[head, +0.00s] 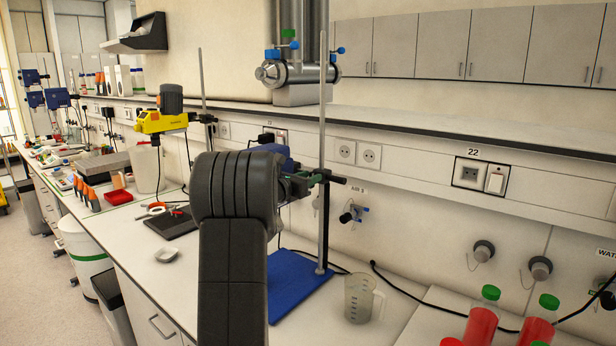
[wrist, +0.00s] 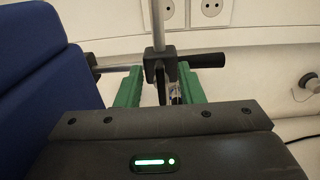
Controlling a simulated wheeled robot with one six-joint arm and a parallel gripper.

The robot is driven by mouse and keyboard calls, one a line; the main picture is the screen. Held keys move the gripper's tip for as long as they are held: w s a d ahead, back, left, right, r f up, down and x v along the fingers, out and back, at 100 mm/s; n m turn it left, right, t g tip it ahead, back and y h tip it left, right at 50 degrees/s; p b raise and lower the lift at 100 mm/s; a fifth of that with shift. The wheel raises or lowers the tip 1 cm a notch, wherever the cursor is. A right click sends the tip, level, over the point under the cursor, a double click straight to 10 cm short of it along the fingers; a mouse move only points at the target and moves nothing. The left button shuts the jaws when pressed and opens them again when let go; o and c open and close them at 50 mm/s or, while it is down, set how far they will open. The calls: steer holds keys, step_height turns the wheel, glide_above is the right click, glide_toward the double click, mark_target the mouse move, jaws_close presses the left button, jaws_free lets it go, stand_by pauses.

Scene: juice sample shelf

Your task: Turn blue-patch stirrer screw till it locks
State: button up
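The blue stirrer (head: 272,150) is mostly hidden behind my arm in the head view. Its blue housing (wrist: 45,85) fills the left of the wrist view. It is clamped on an upright metal rod (head: 323,120) above a blue patch (head: 297,287) on the bench. In the wrist view a black clamp (wrist: 159,66) grips the rod, with a black cylindrical handle (wrist: 208,60) to its right. A narrow dark part, apparently the screw (wrist: 161,88), points towards me. My gripper (wrist: 160,80) has its green fingers apart on either side of it, with gaps visible. Contact cannot be seen.
A clear beaker (head: 362,298) stands right of the blue patch, near red bottles with green caps (head: 483,315). A yellow stirrer (head: 160,122) stands farther left on the bench. A small white dish (head: 167,255) lies near the front. The wall with sockets (head: 357,153) is close behind the rod.

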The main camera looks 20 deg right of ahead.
jaws_close()
steer(key=shift+f+m+b, duration=0.1)
steer(key=shift+m+b, duration=0.2)
steer(key=shift+b, duration=0.4)
steer(key=shift+s+d+f+m+b, duration=0.1)
steer(key=shift+s+m+b, duration=0.1)
steer(key=shift+m+b, duration=2.3)
steer(key=shift+s+d+f+m+b, duration=0.15)
steer(key=shift+m+b, duration=1.3)
steer(key=shift+b, duration=2.1)
steer(key=shift+s+d+r+m+b, duration=0.1)
steer(key=shift+s+m+b, duration=0.1)
steer(key=shift+m+b, duration=2.3)
steer(key=shift+n+b, duration=0.45)
steer(key=shift+n, duration=0.1)
